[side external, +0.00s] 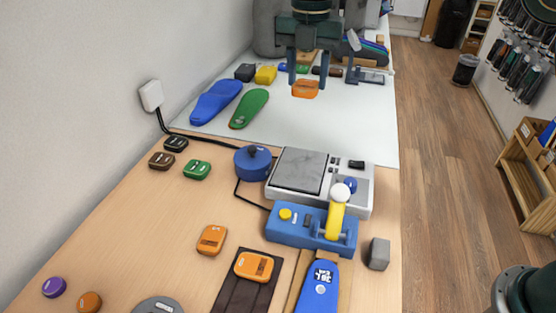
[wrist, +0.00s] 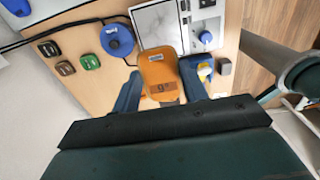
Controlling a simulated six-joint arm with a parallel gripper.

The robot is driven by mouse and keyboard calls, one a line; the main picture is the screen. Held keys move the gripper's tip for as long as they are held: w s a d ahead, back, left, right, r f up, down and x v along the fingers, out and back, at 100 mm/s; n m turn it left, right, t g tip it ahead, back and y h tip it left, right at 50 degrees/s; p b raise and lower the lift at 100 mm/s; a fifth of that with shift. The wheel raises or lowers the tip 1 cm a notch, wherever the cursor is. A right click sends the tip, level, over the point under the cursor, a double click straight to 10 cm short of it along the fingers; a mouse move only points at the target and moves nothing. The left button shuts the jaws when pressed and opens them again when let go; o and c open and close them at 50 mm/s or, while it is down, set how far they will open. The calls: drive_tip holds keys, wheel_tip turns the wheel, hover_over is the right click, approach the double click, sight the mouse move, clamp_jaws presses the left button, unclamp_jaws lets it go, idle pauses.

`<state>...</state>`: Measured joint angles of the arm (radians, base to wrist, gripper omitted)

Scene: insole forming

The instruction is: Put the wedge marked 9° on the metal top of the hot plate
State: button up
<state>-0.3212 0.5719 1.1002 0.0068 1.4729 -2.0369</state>
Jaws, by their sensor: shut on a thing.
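My gripper (side external: 305,82) is shut on an orange wedge (side external: 305,90), held up in the air over the far white part of the bench. In the wrist view the wedge (wrist: 158,70) sits between the two blue fingers, and a dark label on it reads like a 9. The hot plate (side external: 350,190) stands nearer the camera on the bench. Its grey metal top (side external: 300,170) is bare. The metal top also shows in the wrist view (wrist: 158,22), beyond the wedge. The held wedge is apart from it.
A blue round knob-topped thing (side external: 253,162) is left of the hot plate; a blue box with a yellow-and-white lever (side external: 337,212) is in front. Other orange wedges (side external: 212,240) lie nearer. Blue (side external: 216,102) and green (side external: 249,108) insoles lie at the back left.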

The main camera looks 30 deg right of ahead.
sight(301, 165)
drive_tip(key=shift+f, duration=0.15)
wheel_tip(301, 165, down, 20)
drive_tip(key=shift+r, duration=0.15)
idle(0.9)
idle(0.3)
drive_tip(key=o, duration=0.9)
drive_tip(key=shift+o, duration=0.2)
wheel_tip(301, 165, up, 12)
drive_tip(key=shift+r, duration=0.1)
idle(0.5)
